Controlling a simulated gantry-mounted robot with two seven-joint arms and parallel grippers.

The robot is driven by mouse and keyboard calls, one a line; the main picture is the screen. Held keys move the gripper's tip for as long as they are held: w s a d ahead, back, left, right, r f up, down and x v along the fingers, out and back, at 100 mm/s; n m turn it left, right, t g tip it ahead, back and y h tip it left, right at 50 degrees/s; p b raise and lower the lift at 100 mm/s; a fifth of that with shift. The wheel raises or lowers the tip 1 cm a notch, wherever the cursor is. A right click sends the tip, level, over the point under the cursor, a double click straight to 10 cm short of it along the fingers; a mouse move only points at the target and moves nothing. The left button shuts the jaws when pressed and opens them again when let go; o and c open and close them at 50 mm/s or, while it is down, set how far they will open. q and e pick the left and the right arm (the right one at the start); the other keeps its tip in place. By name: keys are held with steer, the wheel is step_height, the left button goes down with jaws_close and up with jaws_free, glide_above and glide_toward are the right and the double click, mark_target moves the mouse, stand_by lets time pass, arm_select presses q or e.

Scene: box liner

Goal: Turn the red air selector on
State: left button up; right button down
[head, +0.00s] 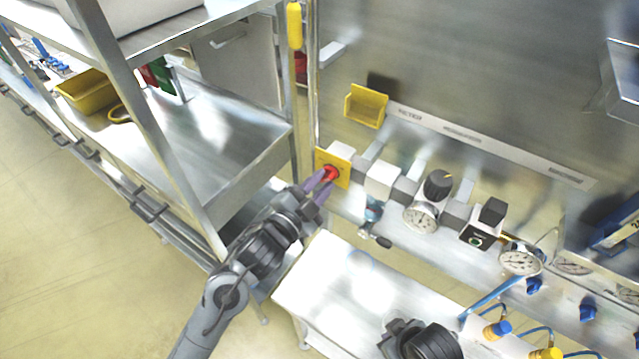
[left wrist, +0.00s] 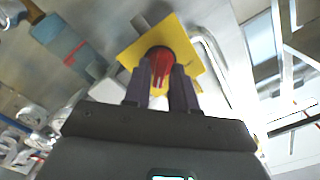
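The red air selector (head: 331,173) is a red knob on a square yellow plate (head: 344,161), at the left end of a row of air units. My left gripper (head: 321,184) reaches it from the lower left. In the left wrist view, its two dark fingers (left wrist: 162,82) are apart, one on each side of the lower part of the red knob (left wrist: 159,55). I cannot tell whether they touch it. Dark parts of my right arm (head: 425,342) show at the bottom edge of the head view; its fingers cannot be made out.
A round gauge (head: 421,216) with a black knob and a second gauge (head: 521,259) sit along the row to the right. A metal shelf frame stands left. A white surface (head: 345,290) lies below, mostly clear.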

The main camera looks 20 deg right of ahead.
arm_select(q)
steer(key=shift+o, duration=0.8)
steer(key=shift+a, duration=0.1)
steer(key=b+v, duration=0.2)
steer(key=v, duration=0.8)
steer(key=shift+s+a, duration=0.2)
steer(key=shift+a, duration=0.05)
